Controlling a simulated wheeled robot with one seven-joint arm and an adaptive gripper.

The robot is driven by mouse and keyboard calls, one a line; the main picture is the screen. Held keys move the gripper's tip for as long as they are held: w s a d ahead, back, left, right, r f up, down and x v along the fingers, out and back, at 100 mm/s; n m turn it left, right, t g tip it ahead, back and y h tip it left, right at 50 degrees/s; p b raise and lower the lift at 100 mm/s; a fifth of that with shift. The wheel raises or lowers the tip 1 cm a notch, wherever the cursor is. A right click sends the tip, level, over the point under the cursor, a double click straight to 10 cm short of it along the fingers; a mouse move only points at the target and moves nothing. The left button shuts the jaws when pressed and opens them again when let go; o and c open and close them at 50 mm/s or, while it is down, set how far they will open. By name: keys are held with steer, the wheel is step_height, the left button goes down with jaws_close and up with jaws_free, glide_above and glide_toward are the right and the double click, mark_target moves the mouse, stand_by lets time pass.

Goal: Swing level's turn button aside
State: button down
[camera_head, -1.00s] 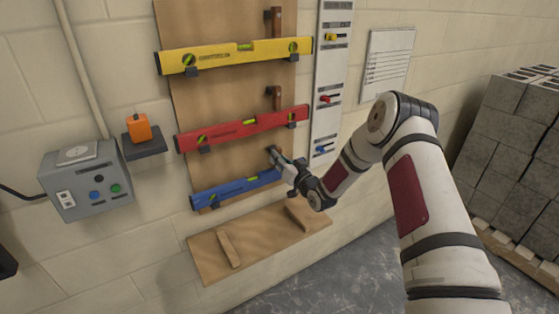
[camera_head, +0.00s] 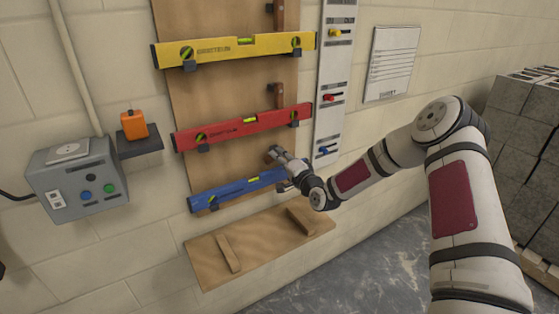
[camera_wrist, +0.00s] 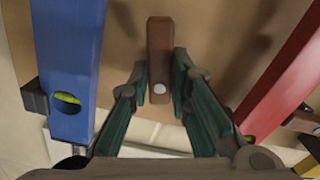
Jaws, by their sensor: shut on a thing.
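The blue level (camera_head: 238,190) rests lowest on the wooden board, and it fills the left side of the wrist view (camera_wrist: 72,60). Its brown turn button (camera_wrist: 160,40) is between the blue level and the red level in the wrist view. There it lies lengthwise, about parallel to the blue level, with a pale round spot near its lower end. My gripper (camera_wrist: 161,88) is shut on the turn button, one finger on each side. In the head view my gripper (camera_head: 274,153) is just above the blue level's right part and hides most of the button.
The red level (camera_head: 243,128) is close above my gripper, with an upright button (camera_head: 278,95) over it. The yellow level (camera_head: 237,49) hangs higher. A wooden shelf (camera_head: 262,244) is below. A panel with coloured switches (camera_head: 333,85) stands close right.

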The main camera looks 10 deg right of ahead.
steer(key=shift+m+b, duration=0.4)
steer(key=shift+m, duration=1.1)
steer(key=c, duration=1.5)
jaws_free()
steer(key=shift+r, duration=0.1)
steer(key=v, duration=1.2)
